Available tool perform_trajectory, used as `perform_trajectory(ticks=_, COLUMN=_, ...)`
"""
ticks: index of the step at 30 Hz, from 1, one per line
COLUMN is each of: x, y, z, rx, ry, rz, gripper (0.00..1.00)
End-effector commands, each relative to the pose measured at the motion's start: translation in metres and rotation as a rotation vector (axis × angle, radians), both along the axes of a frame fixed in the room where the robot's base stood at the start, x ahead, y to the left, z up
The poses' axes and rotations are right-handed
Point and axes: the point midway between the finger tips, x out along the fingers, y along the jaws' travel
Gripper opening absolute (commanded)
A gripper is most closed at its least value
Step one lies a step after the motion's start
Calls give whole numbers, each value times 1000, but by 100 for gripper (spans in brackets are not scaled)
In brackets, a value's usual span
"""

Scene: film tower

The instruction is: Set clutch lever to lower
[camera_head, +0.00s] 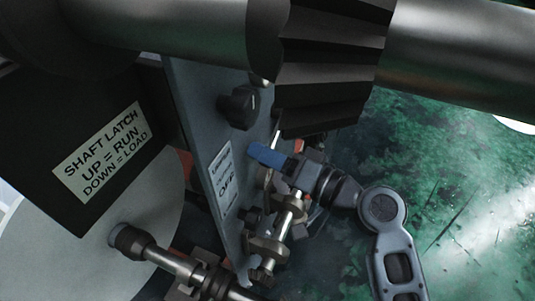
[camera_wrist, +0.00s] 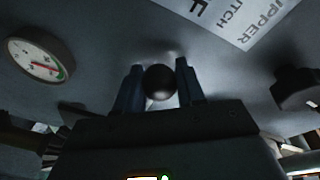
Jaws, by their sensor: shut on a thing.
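The clutch lever's dark round knob (camera_wrist: 159,82) sits between the two blue fingers of my gripper (camera_wrist: 160,72) in the wrist view. The fingers are shut on it, one on each side. In the head view my gripper (camera_head: 268,156) reaches the grey panel (camera_head: 196,115) from the right, with a blue finger close to the panel face. The knob is hidden there behind the finger. A white label (camera_head: 222,180) with "OFF" is on the panel just left of my gripper. It also shows in the wrist view (camera_wrist: 232,18), with "UPPER" and "CLUTCH" partly readable.
A black knob (camera_head: 240,107) projects from the panel above my gripper. A round gauge (camera_wrist: 40,60) is at the left in the wrist view. A large dark ribbed roller (camera_head: 325,70) hangs above my gripper. Metal shafts (camera_head: 265,248) lie below it. A shaft latch sign (camera_head: 100,152) is at left.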

Motion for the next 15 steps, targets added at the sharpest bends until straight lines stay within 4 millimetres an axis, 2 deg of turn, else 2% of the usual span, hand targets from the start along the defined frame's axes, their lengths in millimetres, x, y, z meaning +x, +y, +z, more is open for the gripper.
perform_trajectory(ticks=1, x=0, y=0, z=0, rx=-1, ry=-1, rz=0, gripper=17)
perform_trajectory(ticks=6, x=0, y=0, z=0, rx=-1, ry=-1, rz=0, gripper=0)
perform_trajectory(ticks=15, x=0, y=0, z=0, rx=-1, ry=-4, rz=0, gripper=0)
